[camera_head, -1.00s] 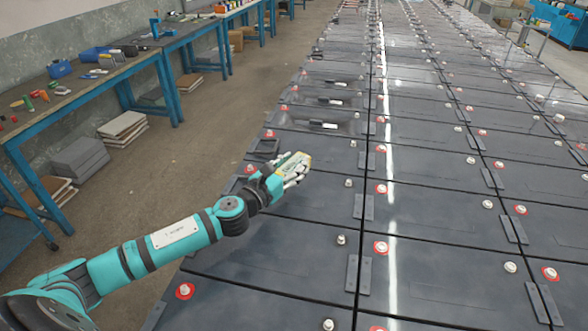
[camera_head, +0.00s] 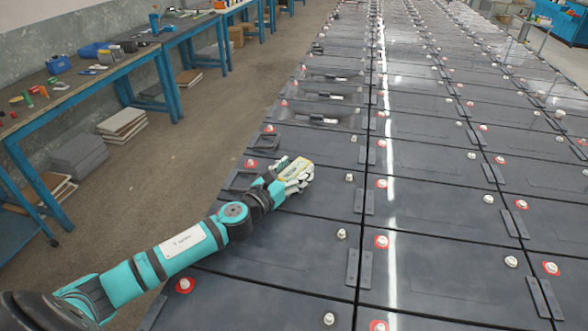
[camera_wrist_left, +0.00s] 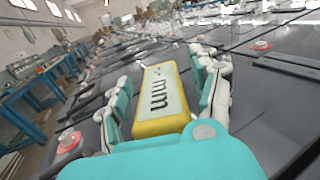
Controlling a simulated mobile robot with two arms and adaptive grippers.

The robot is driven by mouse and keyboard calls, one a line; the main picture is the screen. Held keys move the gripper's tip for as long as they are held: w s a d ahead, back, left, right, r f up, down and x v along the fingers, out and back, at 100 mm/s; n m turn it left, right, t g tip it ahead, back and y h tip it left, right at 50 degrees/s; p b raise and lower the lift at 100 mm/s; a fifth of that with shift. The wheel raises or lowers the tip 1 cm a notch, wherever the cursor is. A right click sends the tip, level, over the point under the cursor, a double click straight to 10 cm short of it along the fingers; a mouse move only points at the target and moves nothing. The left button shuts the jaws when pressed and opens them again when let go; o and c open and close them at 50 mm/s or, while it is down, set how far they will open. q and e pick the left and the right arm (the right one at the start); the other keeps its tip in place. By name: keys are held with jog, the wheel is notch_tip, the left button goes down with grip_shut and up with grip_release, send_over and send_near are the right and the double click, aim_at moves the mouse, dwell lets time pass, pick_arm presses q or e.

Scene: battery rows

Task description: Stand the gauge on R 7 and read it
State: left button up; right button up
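The gauge (camera_head: 294,174) is a yellow-edged box with a pale face, held over the left row of dark battery blocks. In the left wrist view the gauge (camera_wrist_left: 160,98) lies lengthwise between my fingers, with dark marks on its face that I cannot read as a value. I cannot tell whether the gauge touches the block below. No label R 7 is legible on the blocks. My right gripper is not in view.
Battery blocks (camera_head: 430,205) with red-ringed and plain terminals run in long rows away from me. Dark connector bars (camera_head: 358,269) bridge neighbouring blocks. Blue-framed workbenches (camera_head: 75,98) with small tools stand at left, across a clear floor aisle (camera_head: 215,120).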

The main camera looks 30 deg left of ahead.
pick_arm(q)
jog(key=shift+r, duration=0.1)
jog(key=s, duration=0.2)
jog(key=s+b, duration=0.1)
jog(key=s, duration=0.1)
jog(key=s+a, duration=0.1)
jog(key=s, duration=0.1)
jog(key=shift+s+b, duration=0.4)
jog(key=shift+s, duration=0.35)
